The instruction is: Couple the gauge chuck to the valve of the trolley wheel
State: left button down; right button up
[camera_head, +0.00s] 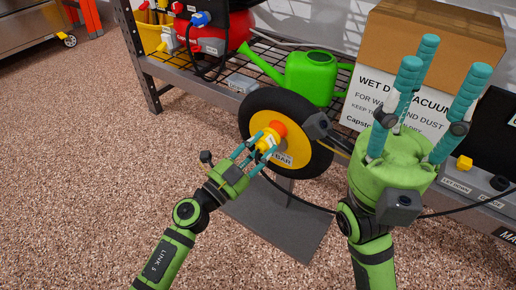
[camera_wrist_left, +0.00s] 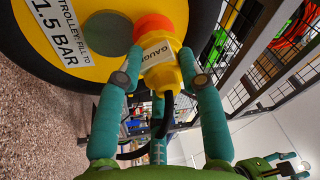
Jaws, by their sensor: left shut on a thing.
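The trolley wheel (camera_head: 306,118) stands upright in the head view, with a black tyre and yellow disc; its label in the wrist view (camera_wrist_left: 62,38) reads 1.5 BAR. My left gripper (camera_head: 257,148) is shut on the yellow gauge chuck (camera_head: 265,143) in front of the disc. In the left wrist view the chuck (camera_wrist_left: 160,70) shows a GAUGE label, an orange end (camera_wrist_left: 153,28) toward the disc and a black hose. The orange end overlaps the disc; I cannot tell whether it touches. The valve is hidden. My right gripper (camera_head: 425,95) is open and empty, fingers upward.
A dark plate (camera_head: 270,222) lies on the floor below the wheel. Behind stand a wire-mesh shelf with a green watering can (camera_head: 309,78), a red compressor (camera_head: 212,32) and a cardboard box (camera_head: 445,30). A black hose runs rightward under my right arm. Floor at left is clear.

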pick_arm(q)
jog(key=shift+w+d, duration=0.15)
jog(key=shift+w, duration=0.05)
jog(key=c, duration=0.7)
grip_release()
jog(key=v, duration=1.2)
jog(key=shift+d+r, duration=0.1)
